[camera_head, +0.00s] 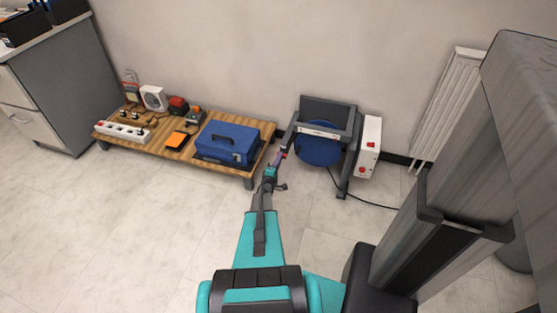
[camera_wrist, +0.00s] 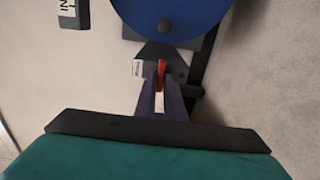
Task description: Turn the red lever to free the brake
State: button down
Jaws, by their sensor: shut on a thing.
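The red lever (camera_wrist: 161,71) shows in the wrist view between the two fingers of my gripper (camera_wrist: 161,88). My gripper is shut on it, and the fingers hide its lower part. The lever stands at a dark grey bracket with a small white label, just below a blue disc (camera_wrist: 175,14). In the head view my gripper (camera_head: 281,156) is at the left side of the dark grey frame (camera_head: 328,108) that carries the blue disc (camera_head: 318,153). The lever is too small there to make out its angle.
A low wooden table (camera_head: 160,148) with a blue toolbox (camera_head: 227,143), a power strip and several small devices stands left of my arm. A white box (camera_head: 369,144) with red buttons stands right of the frame, its black cable on the floor. A radiator (camera_head: 455,95) is farther right.

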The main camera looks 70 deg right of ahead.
jog(key=shift+s+d, duration=0.1)
jog(key=shift+s, duration=0.05)
jog(key=c, duration=1.8)
grip_release()
jog(key=shift+c, duration=0.2)
jog(key=a+p, duration=0.1)
jog(key=a, duration=1.3)
jog(key=shift+s, duration=0.35)
